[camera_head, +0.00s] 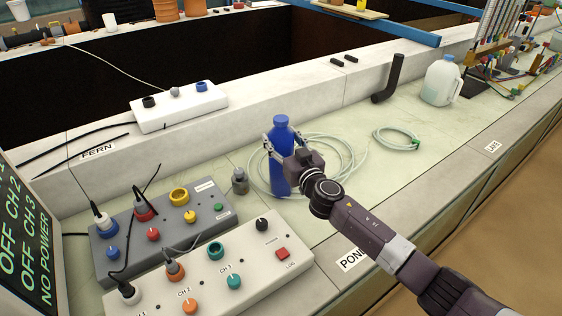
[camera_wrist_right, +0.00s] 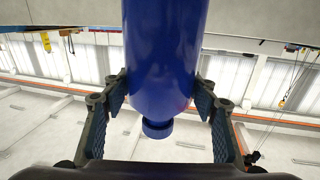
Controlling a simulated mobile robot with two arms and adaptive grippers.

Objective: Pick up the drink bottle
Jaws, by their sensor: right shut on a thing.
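The blue drink bottle (camera_head: 281,181) stands upright over the light green counter in the head view, with a coil of pale hose around its lower part. I cannot tell whether its base touches the counter. My right gripper (camera_head: 281,140) is shut on the bottle's upper part, with a finger on each side. In the right wrist view the bottle (camera_wrist_right: 165,60) fills the middle, and the padded fingers of my right gripper (camera_wrist_right: 158,108) flank it. My left gripper is in neither view.
Pale coiled hose (camera_head: 340,150) lies around and right of the bottle. A small grey metal weight (camera_head: 239,182) is close on its left. Grey (camera_head: 165,222) and white (camera_head: 205,275) control boxes with knobs crowd the front left. A milky jug (camera_head: 440,82) and black elbow pipe (camera_head: 390,80) stand farther right.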

